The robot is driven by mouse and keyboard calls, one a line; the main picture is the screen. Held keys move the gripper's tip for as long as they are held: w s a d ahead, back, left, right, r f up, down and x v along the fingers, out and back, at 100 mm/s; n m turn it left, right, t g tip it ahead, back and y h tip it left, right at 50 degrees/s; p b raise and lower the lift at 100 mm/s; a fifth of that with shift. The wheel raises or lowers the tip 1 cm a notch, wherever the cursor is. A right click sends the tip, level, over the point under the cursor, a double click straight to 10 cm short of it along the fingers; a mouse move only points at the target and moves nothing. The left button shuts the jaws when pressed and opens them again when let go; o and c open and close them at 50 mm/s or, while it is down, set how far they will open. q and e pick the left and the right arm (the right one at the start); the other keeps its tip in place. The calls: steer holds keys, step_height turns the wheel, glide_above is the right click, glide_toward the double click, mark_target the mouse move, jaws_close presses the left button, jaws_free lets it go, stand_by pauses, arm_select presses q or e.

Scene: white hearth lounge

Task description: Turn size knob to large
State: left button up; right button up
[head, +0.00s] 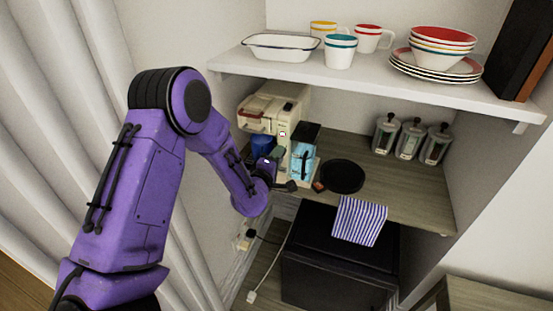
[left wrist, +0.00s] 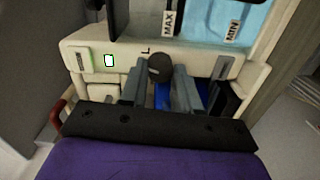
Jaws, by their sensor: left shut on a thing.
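The cream coffee machine (head: 283,124) stands at the left end of the wooden counter. Its front panel (left wrist: 85,52) fills the upper part of the left wrist view. The dark round size knob (left wrist: 160,68) is on this panel, with a letter L printed just up and left of it. My left gripper (head: 278,156) is at the machine's front. In the left wrist view its two grey fingers stand on either side of the knob, shut on it. I cannot tell which way the knob points. My right gripper is not in view.
A lit green button (left wrist: 109,60) is left of the knob. A blue water tank (head: 303,160) marked MAX and MIN is on the machine. A black round plate (head: 342,177), a striped towel (head: 360,221) and several canisters (head: 409,138) are to the right. A shelf (head: 350,82) hangs above.

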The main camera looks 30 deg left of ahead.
arm_select(q)
steer(key=shift+m+b, duration=0.4)
steer(key=shift+m, duration=1.7)
steer(key=o, duration=1.1)
steer(key=shift+c, duration=0.2)
steer(key=b+v, duration=0.3)
steer(key=v, duration=0.7)
steer(key=shift+s+d, duration=0.15)
steer(key=shift+s, duration=0.05)
